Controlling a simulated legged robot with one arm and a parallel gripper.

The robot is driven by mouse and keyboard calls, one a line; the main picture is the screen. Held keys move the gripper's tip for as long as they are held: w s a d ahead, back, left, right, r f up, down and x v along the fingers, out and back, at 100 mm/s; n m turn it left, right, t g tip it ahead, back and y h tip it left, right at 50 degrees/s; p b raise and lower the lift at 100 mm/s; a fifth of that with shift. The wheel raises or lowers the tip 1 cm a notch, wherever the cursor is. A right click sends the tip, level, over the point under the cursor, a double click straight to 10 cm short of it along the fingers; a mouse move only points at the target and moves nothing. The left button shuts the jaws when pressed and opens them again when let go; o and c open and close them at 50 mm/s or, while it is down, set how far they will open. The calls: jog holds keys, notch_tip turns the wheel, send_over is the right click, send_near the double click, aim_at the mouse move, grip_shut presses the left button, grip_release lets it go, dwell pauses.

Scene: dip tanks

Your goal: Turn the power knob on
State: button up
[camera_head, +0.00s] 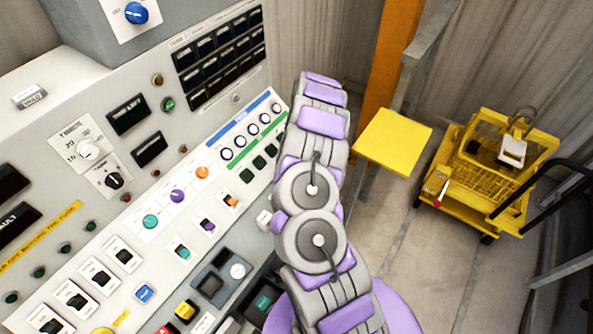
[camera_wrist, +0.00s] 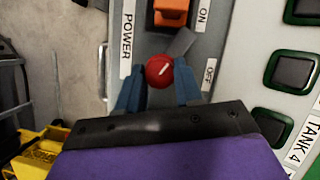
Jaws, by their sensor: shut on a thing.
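The red round power knob (camera_wrist: 159,71) shows in the wrist view on a grey panel strip, with a white line on its face slanting up and right. A grey flat piece lies just above and to its right. The POWER label is on its left; the ON label (camera_wrist: 203,17) is up and right, and the OFF label (camera_wrist: 209,74) is at its right. My gripper (camera_wrist: 158,80) has its two blue fingers on either side of the knob, shut on it. In the head view my arm reaches over the panel's right end and hides the gripper and knob.
An orange switch (camera_wrist: 171,12) sits just above the knob. Green-framed black buttons (camera_wrist: 293,71) are to the right. In the head view, a large control panel (camera_head: 215,130) fills the left. A yellow cart (camera_head: 487,170) stands on open floor at right.

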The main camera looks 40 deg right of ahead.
jog(key=n, duration=0.2)
jog(key=n+h+p, duration=0.1)
jog(key=n+g+p, duration=0.1)
jog(key=n, duration=0.1)
jog(key=shift+w+r+n+h, duration=0.1)
jog(key=shift+w+n+h, duration=0.2)
jog(key=shift+h, duration=0.1)
dwell(0.3)
jog(key=o, duration=1)
jog(key=shift+s, duration=0.1)
jog(key=shift+w+p+v, duration=0.15)
jog(key=shift+p+v, duration=0.5)
jog(key=shift+v, duration=3.6)
jog(key=shift+w+p+v, duration=0.15)
jog(key=shift+p+v, duration=0.45)
jog(key=shift+v, duration=3.7)
